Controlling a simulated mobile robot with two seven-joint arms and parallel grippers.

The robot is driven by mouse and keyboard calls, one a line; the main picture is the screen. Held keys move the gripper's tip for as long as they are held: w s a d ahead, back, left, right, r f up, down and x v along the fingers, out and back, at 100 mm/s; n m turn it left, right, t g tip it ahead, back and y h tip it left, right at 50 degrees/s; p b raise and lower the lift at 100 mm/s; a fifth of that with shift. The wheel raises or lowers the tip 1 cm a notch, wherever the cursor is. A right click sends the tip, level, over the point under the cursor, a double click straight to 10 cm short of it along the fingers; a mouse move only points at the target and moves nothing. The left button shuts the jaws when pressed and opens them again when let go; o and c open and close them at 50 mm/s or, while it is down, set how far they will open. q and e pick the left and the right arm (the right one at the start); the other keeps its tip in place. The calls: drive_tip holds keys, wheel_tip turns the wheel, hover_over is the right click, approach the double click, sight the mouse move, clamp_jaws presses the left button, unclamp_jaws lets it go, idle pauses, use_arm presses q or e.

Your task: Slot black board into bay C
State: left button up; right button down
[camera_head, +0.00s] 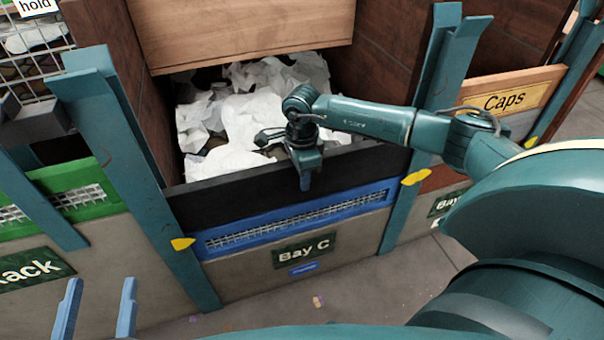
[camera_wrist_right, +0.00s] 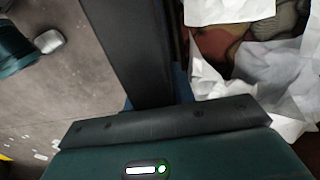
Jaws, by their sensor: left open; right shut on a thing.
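The black board (camera_head: 240,197) lies across the front of bay C, just above the blue board (camera_head: 345,207) and between two teal posts (camera_head: 135,180) (camera_head: 412,180). My right gripper (camera_head: 306,182) is shut on its top edge near the middle. The black board also runs up the right wrist view (camera_wrist_right: 130,50). I cannot tell whether its ends are fully inside the post channels or whether it rests on the blue board. The "Bay C" sign (camera_head: 304,250) is on the grey panel below. My left gripper (camera_head: 99,305) is open and empty at the lower left.
Crumpled white paper (camera_head: 250,120) fills the bay behind the boards, below a wooden panel (camera_head: 240,30). Yellow tabs (camera_head: 182,244) (camera_head: 415,178) stick out by the posts. A bay with a green board (camera_head: 75,202) is at left, and a "Caps" board (camera_head: 507,100) at right.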

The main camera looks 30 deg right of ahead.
drive_tip(key=shift+f, duration=0.25)
drive_tip(key=c, duration=1.3)
unclamp_jaws()
drive_tip(key=shift+o, duration=1.1)
drive_tip(key=shift+s+f, duration=0.1)
drive_tip(key=shift+f, duration=0.1)
use_arm(q)
drive_tip(key=shift+f, duration=0.25)
use_arm(e)
wheel_tip(320, 180, up, 6)
drive_tip(key=shift+r+p, duration=0.1)
drive_tip(key=shift+p, duration=0.9)
wheel_tip(320, 180, up, 6)
drive_tip(key=shift+r+p, duration=0.1)
drive_tip(key=shift+p, duration=0.85)
use_arm(q)
drive_tip(key=shift+s+a+r+m+y, duration=0.2)
drive_tip(key=shift+a+r+m+y, duration=0.1)
drive_tip(key=shift+a+r+m, duration=0.1)
use_arm(e)
drive_tip(key=shift+r, duration=0.55)
use_arm(q)
drive_tip(key=shift+w+d, duration=0.1)
